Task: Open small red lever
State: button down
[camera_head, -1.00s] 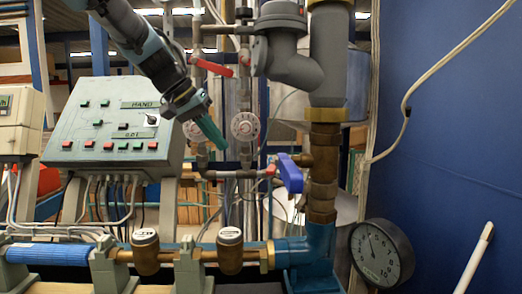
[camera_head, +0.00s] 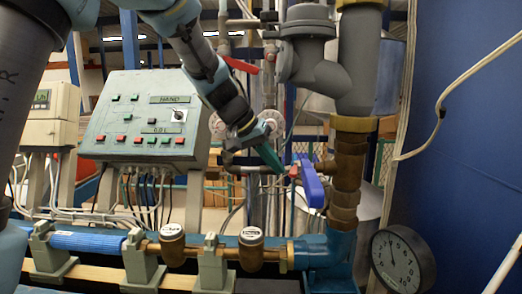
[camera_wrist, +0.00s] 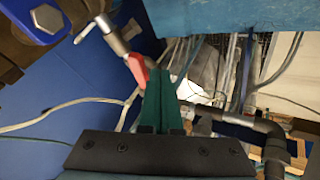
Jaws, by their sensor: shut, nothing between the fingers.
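A small red lever (camera_head: 294,171) sits on a thin horizontal pipe, just left of a larger blue valve handle (camera_head: 311,183). In the wrist view the red lever (camera_wrist: 137,70) shows right beside the left side of my green fingers. My gripper (camera_head: 275,163) points down and right, with its fingertips close to the left of the lever. It also shows in the wrist view (camera_wrist: 160,78), with the fingers together and nothing between them. I cannot tell whether a finger touches the lever. Another red lever (camera_head: 242,65) is higher up, behind my arm.
A control box (camera_head: 143,120) stands at the left. A thick brass and grey pipe (camera_head: 349,170) rises just right of the blue handle. A round gauge (camera_head: 402,260) is at the lower right. Brass fittings (camera_head: 172,245) line the lower pipe.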

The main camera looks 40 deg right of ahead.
jog(key=shift+s+d+f, duration=0.1)
jog(key=shift+s+d, duration=0.2)
jog(key=shift+s, duration=0.1)
jog(key=s+b, duration=0.2)
jog(key=b, duration=0.1)
jog(key=shift+d, duration=0.25)
dwell(0.3)
